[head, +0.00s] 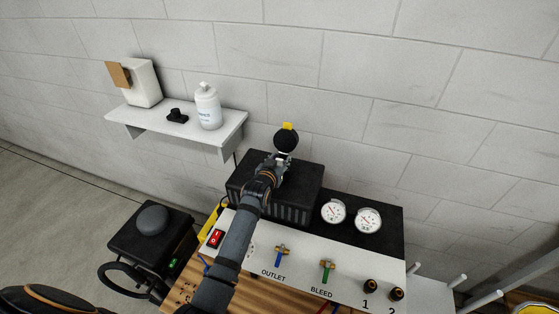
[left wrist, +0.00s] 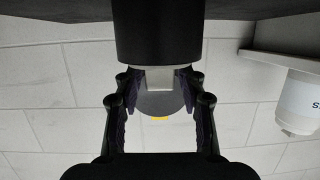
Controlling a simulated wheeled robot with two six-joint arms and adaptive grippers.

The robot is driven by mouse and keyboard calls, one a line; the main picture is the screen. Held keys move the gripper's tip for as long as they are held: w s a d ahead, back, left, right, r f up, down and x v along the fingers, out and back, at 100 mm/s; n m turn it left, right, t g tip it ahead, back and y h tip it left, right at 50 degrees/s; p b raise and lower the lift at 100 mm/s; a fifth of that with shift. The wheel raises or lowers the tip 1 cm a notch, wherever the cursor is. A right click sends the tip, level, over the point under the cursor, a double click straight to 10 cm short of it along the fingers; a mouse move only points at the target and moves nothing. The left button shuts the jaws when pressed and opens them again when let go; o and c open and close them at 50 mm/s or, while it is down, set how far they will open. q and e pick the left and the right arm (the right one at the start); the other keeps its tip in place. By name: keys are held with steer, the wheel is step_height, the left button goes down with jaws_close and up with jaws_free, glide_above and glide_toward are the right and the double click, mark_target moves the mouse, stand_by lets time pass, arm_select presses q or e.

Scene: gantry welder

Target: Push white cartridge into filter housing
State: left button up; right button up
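The white cartridge (head: 284,155) is a small pale piece just above my left gripper's tips in the head view. In the left wrist view, a pale block (left wrist: 160,80) that looks like the cartridge sticks out of a dark cylinder (left wrist: 160,35), apparently the filter housing. A round dark lid (head: 286,140) with a yellow tab stands behind it, and shows as a grey disc (left wrist: 160,104) in the left wrist view. My left gripper (head: 276,165) has its two fingers either side of the block, apparently apart from it. Contact is unclear. My right gripper is out of view.
A black box (head: 300,190) and a white panel (head: 235,262) with valves, a red switch (head: 215,238) and two gauges (head: 334,211) lie around my arm. A wall shelf (head: 160,122) at the left holds a white bottle (head: 208,107). The wall is close behind.

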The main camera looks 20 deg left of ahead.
arm_select(q)
steer(key=shift+o, duration=0.4)
steer(key=shift+s, duration=0.3)
steer(key=v, duration=1.1)
steer(key=shift+s, duration=0.2)
steer(key=shift+r, duration=0.15)
